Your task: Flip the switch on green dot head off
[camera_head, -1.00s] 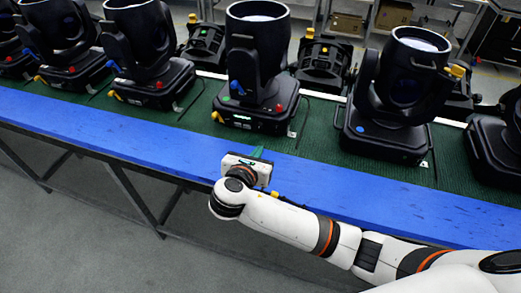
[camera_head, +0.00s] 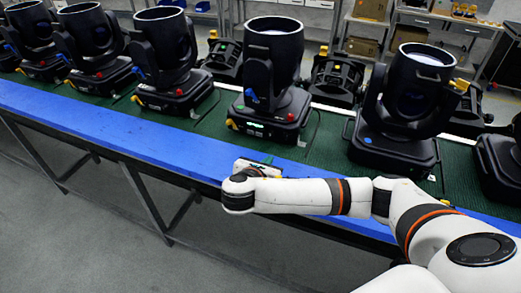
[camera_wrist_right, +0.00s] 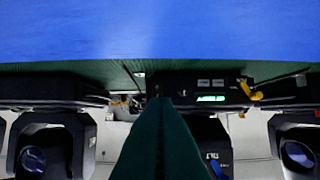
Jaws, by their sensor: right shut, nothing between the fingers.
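Black moving heads stand in a row on a green mat (camera_head: 325,140) behind a blue board (camera_head: 120,128). The nearest to my right gripper (camera_head: 268,160) is the centre head (camera_head: 272,75), with a lit green display, a red knob, a yellow knob and a blue lever. In the wrist view a base with the lit green display (camera_wrist_right: 210,98) shows just beyond my gripper. My right gripper (camera_wrist_right: 155,105) has dark green fingers, shut and empty, over the blue board in front of the centre head. My left gripper is out of view.
Another head (camera_head: 405,100) with a blue dot stands to the right, and several more stand to the left. Smaller black lamps (camera_head: 335,80) stand behind. Shelves with cardboard boxes (camera_head: 367,10) are at the back. The grey floor in front is clear.

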